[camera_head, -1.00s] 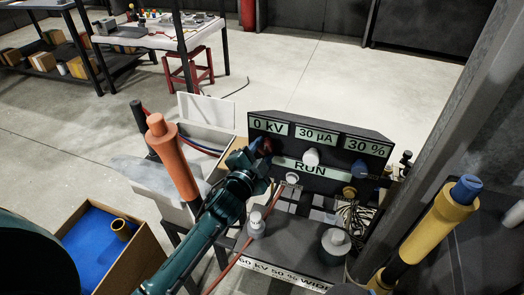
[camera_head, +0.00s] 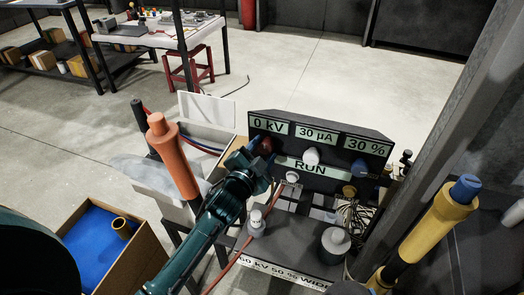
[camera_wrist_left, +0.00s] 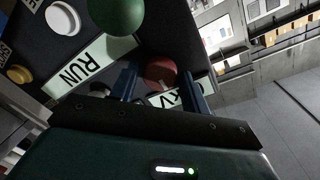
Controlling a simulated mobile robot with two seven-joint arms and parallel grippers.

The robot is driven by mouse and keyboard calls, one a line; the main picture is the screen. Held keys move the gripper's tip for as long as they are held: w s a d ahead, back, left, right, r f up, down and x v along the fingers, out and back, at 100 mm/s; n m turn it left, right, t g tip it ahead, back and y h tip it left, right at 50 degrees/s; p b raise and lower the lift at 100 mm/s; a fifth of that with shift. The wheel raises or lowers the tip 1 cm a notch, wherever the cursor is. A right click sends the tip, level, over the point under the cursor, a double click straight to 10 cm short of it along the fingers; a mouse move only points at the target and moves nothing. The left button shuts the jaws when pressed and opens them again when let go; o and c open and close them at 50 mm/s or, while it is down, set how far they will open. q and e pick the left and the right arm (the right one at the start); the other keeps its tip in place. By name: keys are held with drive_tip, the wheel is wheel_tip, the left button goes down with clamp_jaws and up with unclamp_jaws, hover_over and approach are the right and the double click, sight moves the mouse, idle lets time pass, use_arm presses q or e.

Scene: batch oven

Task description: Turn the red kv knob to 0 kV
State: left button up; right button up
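The red kV knob (camera_head: 266,146) is on the black control panel (camera_head: 320,130), below the left display (camera_head: 269,125), which reads 0 kV. My left gripper (camera_head: 262,161) is at this knob, with its two fingers apart. In the left wrist view the red knob (camera_wrist_left: 160,73) shows between the separated fingers (camera_wrist_left: 162,88), with a visible gap on at least one side. Its kV label (camera_wrist_left: 170,99) is partly covered. My right gripper is not in view.
Other displays read 30 µA (camera_head: 317,134) and 30 % (camera_head: 366,146), with a RUN strip (camera_head: 312,168) below. A white knob (camera_head: 311,157) and a blue knob (camera_head: 359,167) sit to the right. An orange cylinder (camera_head: 172,157) stands left of my arm.

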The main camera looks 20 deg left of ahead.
use_arm(q)
drive_tip(key=shift+o, duration=1.2)
drive_tip(key=s+a, duration=0.1)
drive_tip(key=s, duration=1.2)
drive_tip(key=shift+a+r+b, duration=0.25)
drive_tip(key=shift+r+b, duration=0.05)
drive_tip(key=shift+r, duration=0.15)
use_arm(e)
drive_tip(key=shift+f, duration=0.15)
use_arm(q)
drive_tip(key=s+d+f+n+g+p, duration=0.2)
drive_tip(key=s+f+n+g, duration=0.1)
drive_tip(key=s+f, duration=0.2)
drive_tip(key=s+d+f+n+g+h+p, duration=0.1)
drive_tip(key=s+f+n+g+p, duration=0.2)
drive_tip(key=s, duration=0.4)
wheel_tip(320, 180, down, 3)
drive_tip(key=shift+s+d+r+n, duration=0.2)
drive_tip(key=shift+d+n, duration=0.15)
drive_tip(key=shift+n, duration=0.15)
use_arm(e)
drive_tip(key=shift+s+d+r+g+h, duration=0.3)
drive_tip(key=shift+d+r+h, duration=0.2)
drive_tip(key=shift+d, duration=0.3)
